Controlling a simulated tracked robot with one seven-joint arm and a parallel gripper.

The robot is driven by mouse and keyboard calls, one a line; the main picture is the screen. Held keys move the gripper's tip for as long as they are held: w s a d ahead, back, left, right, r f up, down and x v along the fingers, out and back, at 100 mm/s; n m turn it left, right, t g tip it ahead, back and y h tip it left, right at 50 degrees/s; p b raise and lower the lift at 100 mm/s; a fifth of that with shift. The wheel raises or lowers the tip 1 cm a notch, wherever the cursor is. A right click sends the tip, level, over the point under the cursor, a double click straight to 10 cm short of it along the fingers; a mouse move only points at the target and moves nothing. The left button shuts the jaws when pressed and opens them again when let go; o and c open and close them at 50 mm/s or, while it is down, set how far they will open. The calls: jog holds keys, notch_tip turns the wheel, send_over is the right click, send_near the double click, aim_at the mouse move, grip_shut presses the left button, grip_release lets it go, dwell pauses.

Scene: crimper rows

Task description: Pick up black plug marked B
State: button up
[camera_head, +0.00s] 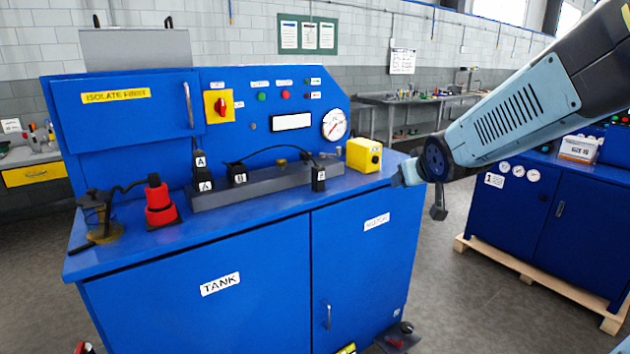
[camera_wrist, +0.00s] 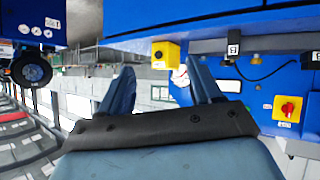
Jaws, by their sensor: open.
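On the blue bench, a grey block (camera_head: 272,185) carries several black parts with white letter tags. One black plug (camera_head: 319,182) stands at its right end, with a tag whose letter is too small to read surely. A black cable arcs left from it to another black part (camera_head: 240,179), whose tag looks like B. A tall black plug (camera_head: 199,158) tagged A is at the left end. In the wrist view, the right-end plug (camera_wrist: 233,50) appears beyond my fingers, right of them. My gripper (camera_head: 418,192) is open and empty, to the right of the bench; its fingers (camera_wrist: 164,82) are apart.
A yellow box (camera_head: 364,155) with a black button stands between the right-end plug and my gripper. The control panel (camera_head: 275,110) rises behind.

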jog(key=w+a+f+n+t+y, duration=0.2)
jog(key=w+a+f+y, duration=0.1)
jog(key=w+a, duration=0.3)
jog(key=n+t+y, duration=0.1)
jog(key=n+y, duration=0.1)
jog(key=y, duration=0.5)
send_near(314, 168)
jog(key=w, duration=0.2)
jog(key=w+a, duration=0.1)
jog(key=w, duration=0.1)
jog(key=w+a+f, duration=0.1)
jog(key=w, duration=0.1)
jog(key=shift+w+a, duration=0.2)
jog(key=shift+w, duration=0.05)
jog(key=shift+x, duration=2.55)
jog(key=shift+s+a, duration=0.1)
jog(key=shift+a, duration=0.1)
jog(key=c, duration=1.1)
